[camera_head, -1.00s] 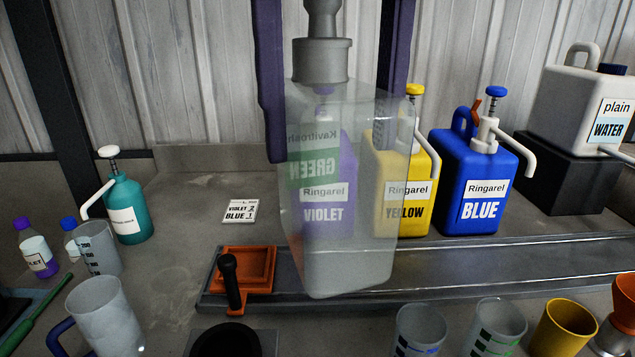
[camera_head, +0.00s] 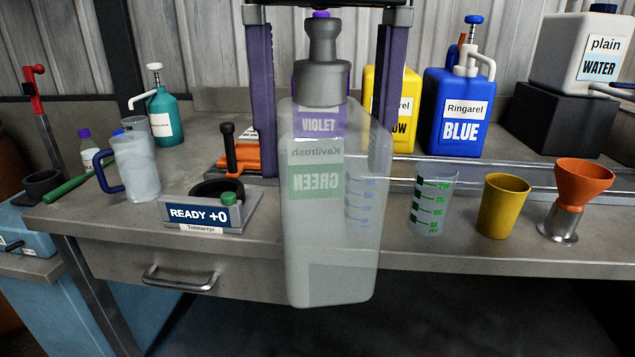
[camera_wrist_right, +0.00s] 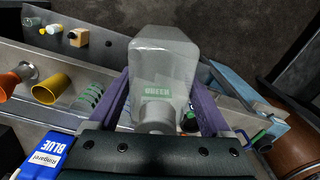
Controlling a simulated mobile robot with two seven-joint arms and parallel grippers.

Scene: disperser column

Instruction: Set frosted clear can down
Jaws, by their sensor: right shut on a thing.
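The frosted clear can (camera_head: 335,255) is upright and see-through, with a grey neck and cap. Its green "GREEN" label reads mirrored in the head view. My right gripper (camera_head: 325,170) has a purple finger on each side of it and is shut on it. The can hangs in front of the bench; its lower part covers the bench's front edge and nothing shows touching its base. In the right wrist view the can (camera_wrist_right: 165,60) lies between the purple fingers (camera_wrist_right: 160,105). My left gripper is not in view.
On the bench (camera_head: 80,212) stand the blue can (camera_head: 460,115), the yellow can (camera_head: 400,85), a graduated beaker (camera_head: 432,205), a yellow cup (camera_head: 503,208) and an orange funnel (camera_head: 583,180). A "READY +0" scale (camera_head: 210,215) and a jug (camera_head: 135,165) are at left. A drawer (camera_head: 190,265) is below.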

